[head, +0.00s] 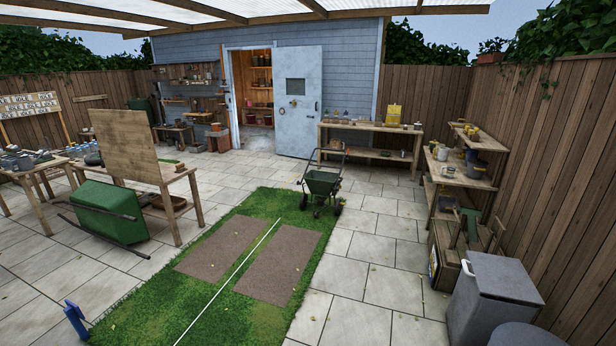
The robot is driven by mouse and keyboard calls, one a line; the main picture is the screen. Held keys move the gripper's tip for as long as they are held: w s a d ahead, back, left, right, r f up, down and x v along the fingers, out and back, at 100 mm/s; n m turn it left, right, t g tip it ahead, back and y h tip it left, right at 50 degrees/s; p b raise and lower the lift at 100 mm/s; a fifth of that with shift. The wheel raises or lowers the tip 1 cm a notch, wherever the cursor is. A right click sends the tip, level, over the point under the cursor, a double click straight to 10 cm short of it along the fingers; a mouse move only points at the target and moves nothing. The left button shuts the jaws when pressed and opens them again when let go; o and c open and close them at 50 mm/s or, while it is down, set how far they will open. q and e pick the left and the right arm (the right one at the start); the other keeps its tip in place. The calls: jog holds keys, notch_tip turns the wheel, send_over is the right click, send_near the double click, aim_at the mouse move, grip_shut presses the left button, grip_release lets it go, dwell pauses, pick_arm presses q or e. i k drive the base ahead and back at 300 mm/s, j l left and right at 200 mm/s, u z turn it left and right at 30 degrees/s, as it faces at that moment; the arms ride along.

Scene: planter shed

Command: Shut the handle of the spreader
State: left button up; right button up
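The spreader (323,183) stands upright in the head view at the far end of the grass strip, near the paving. It has a dark green hopper, dark wheels and a black push handle (324,158) that rises behind the hopper toward the shed. The handle's joints and any small lever are too small to make out. Neither of my grippers shows in the head view, and nothing visible touches the spreader.
Grass (228,300) with two brown soil beds and a white line leads toward the spreader. A wooden bench (368,130) stands behind the spreader. Shelves and a grey bin (497,280) line the right; paving between is clear.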

aim_at(344, 160)
jog(key=i+j+u, duration=0.1)
jog(key=i+j, duration=0.2)
jog(key=i, duration=0.25)
jog(key=i+l+u, duration=0.1)
jog(key=i, duration=0.3)
jog(key=i+l, duration=0.2)
jog(key=i, duration=0.15)
jog(key=i+l+u, duration=0.1)
jog(key=i+l, duration=0.35)
jog(key=i+l+u, duration=0.15)
jog(key=i+l, duration=0.3)
jog(key=i+l+u, duration=0.1)
jog(key=i+l, duration=0.45)
jog(key=i+l+u, duration=0.1)
jog(key=i+l, duration=0.35)
jog(key=l, duration=0.15)
jog(key=i+l+u, duration=0.1)
jog(key=i+l, duration=0.35)
jog(key=l, duration=0.15)
jog(key=i+l+u, duration=0.15)
jog(key=i+l, duration=0.25)
jog(key=l, duration=0.25)
jog(key=i+l+u, duration=0.1)
jog(key=i+l, duration=0.25)
jog(key=l, duration=0.3)
jog(key=i+l+u, duration=0.1)
jog(key=i+l, duration=0.25)
jog(key=l, duration=0.35)
